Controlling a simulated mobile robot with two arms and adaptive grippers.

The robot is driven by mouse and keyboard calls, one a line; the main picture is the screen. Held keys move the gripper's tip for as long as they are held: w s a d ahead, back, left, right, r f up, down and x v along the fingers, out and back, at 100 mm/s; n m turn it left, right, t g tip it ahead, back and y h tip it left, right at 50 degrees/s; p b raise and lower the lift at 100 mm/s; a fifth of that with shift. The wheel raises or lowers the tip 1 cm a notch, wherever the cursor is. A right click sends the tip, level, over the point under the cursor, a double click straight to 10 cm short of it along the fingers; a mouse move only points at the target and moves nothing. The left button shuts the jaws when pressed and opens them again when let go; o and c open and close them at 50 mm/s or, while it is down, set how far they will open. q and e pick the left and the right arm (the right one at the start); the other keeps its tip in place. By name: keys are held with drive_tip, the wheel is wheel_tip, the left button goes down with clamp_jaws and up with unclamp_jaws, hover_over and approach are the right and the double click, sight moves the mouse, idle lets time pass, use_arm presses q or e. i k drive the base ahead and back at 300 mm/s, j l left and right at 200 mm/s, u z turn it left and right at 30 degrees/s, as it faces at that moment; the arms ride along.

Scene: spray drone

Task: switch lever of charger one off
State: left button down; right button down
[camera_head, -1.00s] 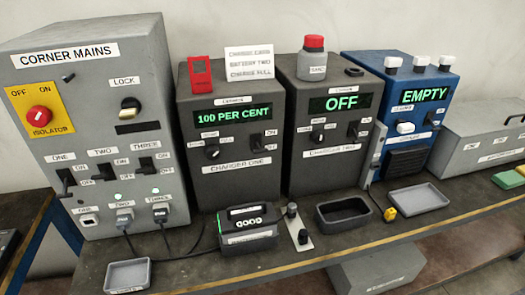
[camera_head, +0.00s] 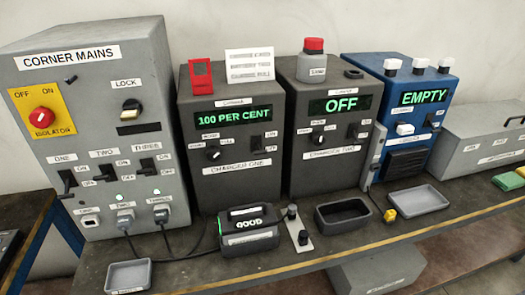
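Charger one (camera_head: 232,181) is a dark grey box in the middle left of the head view. Its green display (camera_head: 231,116) reads 100 PER CENT. A small black lever (camera_head: 270,146) sits at the right of its front, between an ON label above and an OFF label below. The lever is too small and dark to tell surely which way it points. A black mode knob (camera_head: 213,154) sits to its left. Neither of my grippers is in view, and nothing covers the front of charger one.
Charger two (camera_head: 333,170), its display reading OFF, stands close at the right of charger one. The Corner Mains cabinet (camera_head: 95,85) stands at its left. A battery unit reading GOOD (camera_head: 248,238), a metal plate with knobs (camera_head: 299,238) and trays occupy the bench (camera_head: 200,272) in front.

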sight(259, 152)
drive_tip(key=i+l+u, duration=0.1)
drive_tip(key=u, duration=0.25)
drive_tip(key=l+u, duration=0.25)
drive_tip(key=u, duration=0.15)
drive_tip(key=l+u, duration=0.5)
drive_tip(key=l, duration=2.35)
